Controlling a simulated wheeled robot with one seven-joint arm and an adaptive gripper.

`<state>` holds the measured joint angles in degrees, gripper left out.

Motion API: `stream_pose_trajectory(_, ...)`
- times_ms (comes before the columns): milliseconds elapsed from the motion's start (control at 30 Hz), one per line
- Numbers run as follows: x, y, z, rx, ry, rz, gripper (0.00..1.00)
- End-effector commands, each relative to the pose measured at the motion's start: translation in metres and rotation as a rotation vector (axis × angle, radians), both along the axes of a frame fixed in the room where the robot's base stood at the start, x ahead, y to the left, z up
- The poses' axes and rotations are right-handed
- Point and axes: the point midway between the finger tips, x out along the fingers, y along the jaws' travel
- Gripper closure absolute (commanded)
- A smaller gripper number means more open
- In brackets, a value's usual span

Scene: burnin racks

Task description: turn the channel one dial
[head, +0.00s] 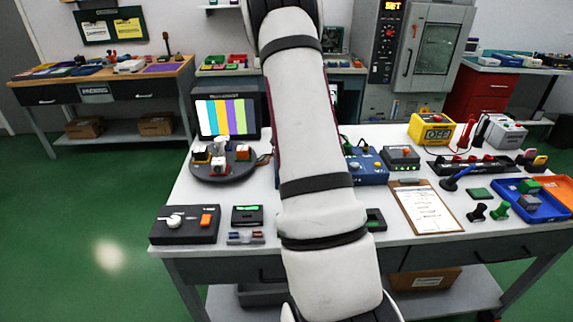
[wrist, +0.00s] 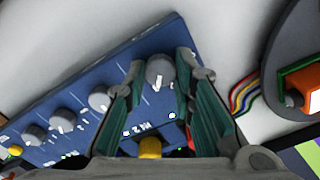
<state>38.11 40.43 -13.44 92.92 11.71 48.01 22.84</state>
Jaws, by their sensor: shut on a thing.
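A blue panel (wrist: 125,70) with a row of grey dials fills the middle of the wrist view. In the head view the blue panel (head: 372,178) is partly hidden behind my arm. My gripper (wrist: 162,72) has its two fingers on either side of the end grey dial (wrist: 160,73), shut on it. A white mark shows on this dial's face. The labels are too small to tell the channel surely. More grey dials (wrist: 63,121) run off to the lower left. A yellow knob (wrist: 150,147) sits below the held dial. The gripper is hidden in the head view.
A round dark stand (head: 222,165) with coloured blocks and a colour-bar monitor (head: 228,116) stand left of my arm. Coloured wires (wrist: 243,95) run near the panel's right end.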

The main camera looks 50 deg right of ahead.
Motion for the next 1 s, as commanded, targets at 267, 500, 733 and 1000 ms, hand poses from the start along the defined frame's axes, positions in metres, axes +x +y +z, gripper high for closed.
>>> stream_pose_trajectory(267, 0.000, 0.001, -0.001, 0.002, 0.000, -0.008, 1.00)
stream_pose_trajectory(500, 0.000, 0.001, -0.001, 0.002, 0.000, -0.006, 0.61)
stream_pose_trajectory(733, 0.000, 0.001, 0.000, 0.001, 0.000, -0.006, 0.56)
stream_pose_trajectory(1000, 0.001, 0.000, 0.014, -0.001, -0.001, -0.006, 0.56)
